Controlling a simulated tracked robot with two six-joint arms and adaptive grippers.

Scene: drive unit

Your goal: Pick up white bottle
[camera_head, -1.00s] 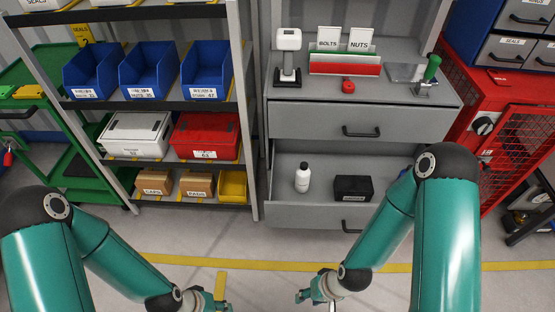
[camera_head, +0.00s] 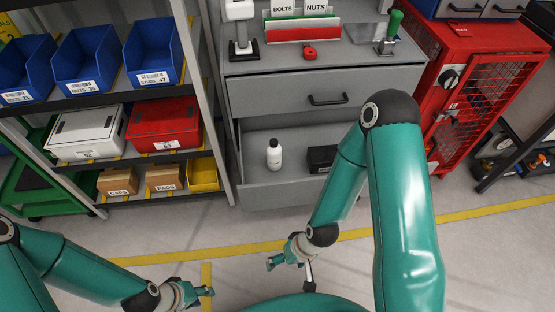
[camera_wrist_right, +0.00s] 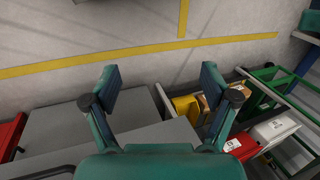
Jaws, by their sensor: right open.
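The white bottle (camera_head: 274,154) has a dark cap and stands upright in the open lower drawer (camera_head: 256,200) of the grey cabinet. My right gripper (camera_head: 276,262) is in front of the cabinet, below the bottle in the head view and apart from it. In the right wrist view my right gripper (camera_wrist_right: 160,92) has its two fingers spread with nothing between them. The bottle cannot be made out in that view. My left gripper (camera_head: 208,291) is at the bottom left of the head view, away from the bottle; its finger opening is too small to judge.
A black box (camera_head: 321,158) sits right of the bottle in the drawer, partly behind my right arm. A closed drawer (camera_head: 290,95) is above. A shelf rack with blue bins (camera_head: 152,52) stands left, a red cage cabinet (camera_head: 478,95) right. Floor in front is clear.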

